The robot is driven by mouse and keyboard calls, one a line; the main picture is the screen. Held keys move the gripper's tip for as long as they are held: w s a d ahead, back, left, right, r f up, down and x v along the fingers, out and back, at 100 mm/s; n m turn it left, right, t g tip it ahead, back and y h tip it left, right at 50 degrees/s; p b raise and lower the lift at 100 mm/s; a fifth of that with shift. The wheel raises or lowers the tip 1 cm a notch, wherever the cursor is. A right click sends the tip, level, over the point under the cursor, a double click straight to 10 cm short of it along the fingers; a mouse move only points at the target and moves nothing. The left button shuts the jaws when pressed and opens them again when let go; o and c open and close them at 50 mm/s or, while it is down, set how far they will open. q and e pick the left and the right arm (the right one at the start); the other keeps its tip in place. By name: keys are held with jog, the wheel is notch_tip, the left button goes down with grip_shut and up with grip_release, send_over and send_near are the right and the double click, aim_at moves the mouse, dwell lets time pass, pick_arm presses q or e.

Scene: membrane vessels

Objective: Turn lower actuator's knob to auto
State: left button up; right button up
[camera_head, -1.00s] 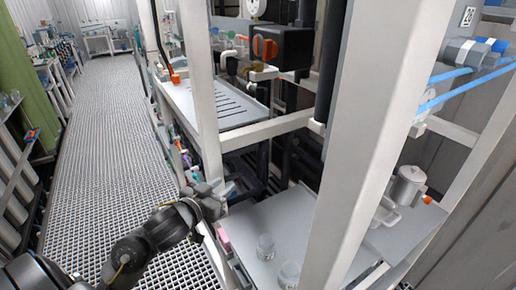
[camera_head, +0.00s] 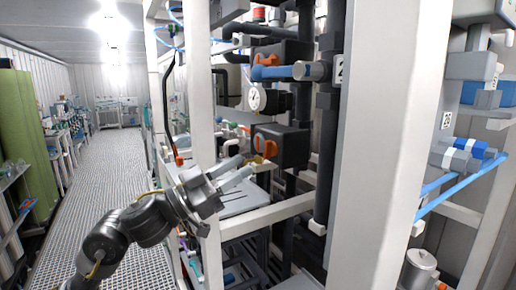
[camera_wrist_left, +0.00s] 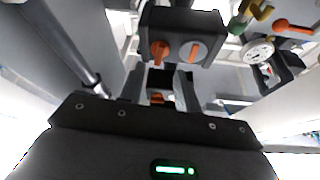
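The lower actuator (camera_head: 283,147) is a black box with an orange knob (camera_head: 264,146) on its left face, in the middle of the head view. The upper actuator (camera_head: 284,60), a similar black box with orange parts, is above it. My left gripper (camera_head: 246,167) is left of and below the lower actuator, apart from it, with two grey fingers spread and empty. In the left wrist view, a black box (camera_wrist_left: 182,22) with two orange knobs (camera_wrist_left: 160,50) is beyond the spread fingers (camera_wrist_left: 160,88); I cannot tell which actuator it is. My right gripper is not in view.
A white dial gauge (camera_head: 256,99) sits between the actuators. A white frame post (camera_head: 201,90) stands left of them, and a wide post (camera_head: 382,150) on the right. A grey shelf (camera_head: 238,202) lies below the gripper. The grated aisle (camera_head: 115,170) is open at left.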

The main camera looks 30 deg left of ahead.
aim_at(264, 152)
pick_arm(q)
jog(key=p+x, duration=0.1)
jog(key=x, duration=0.3)
jog(key=shift+w+d+r, duration=0.2)
jog(key=shift+w+r, duration=0.05)
jog(key=shift+w, duration=0.05)
jog(key=shift+w+d+r+p, duration=0.1)
jog(key=shift+w+d+p, duration=0.35)
jog(key=shift+w, duration=0.1)
jog(key=shift+c, duration=0.2)
jog(key=shift+s+a, duration=0.1)
jog(key=c, duration=0.6)
